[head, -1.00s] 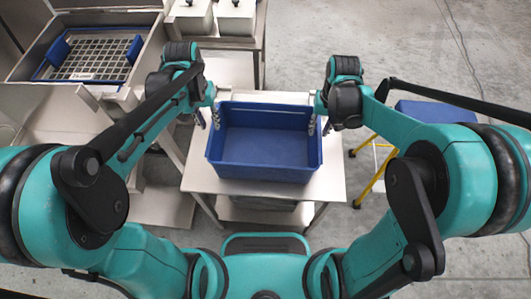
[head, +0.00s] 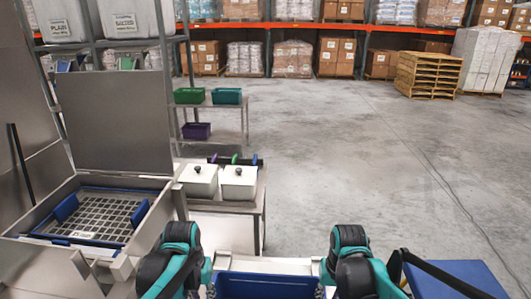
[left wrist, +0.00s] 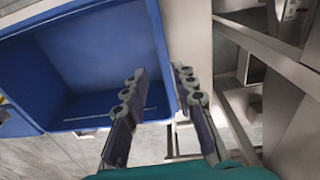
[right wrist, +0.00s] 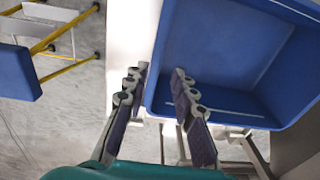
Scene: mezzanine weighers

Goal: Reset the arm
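A blue bin (head: 266,284) shows at the bottom of the head view, mostly cut off; it is empty where the wrist views show its inside. In the left wrist view my left gripper (left wrist: 160,73) is open, with one finger over the inside of the bin (left wrist: 95,50) and the other outside its wall. In the right wrist view my right gripper (right wrist: 158,73) is likewise open, its fingers on either side of the opposite wall of the bin (right wrist: 225,60). Gaps show between the fingers and the wall. Both fingertip pairs are largely hidden in the head view.
A steel basin with a grid (head: 95,212) stands at the left. Two white lidded containers (head: 218,181) sit on a bench ahead. A blue-topped step stool (right wrist: 45,50) is beside the table.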

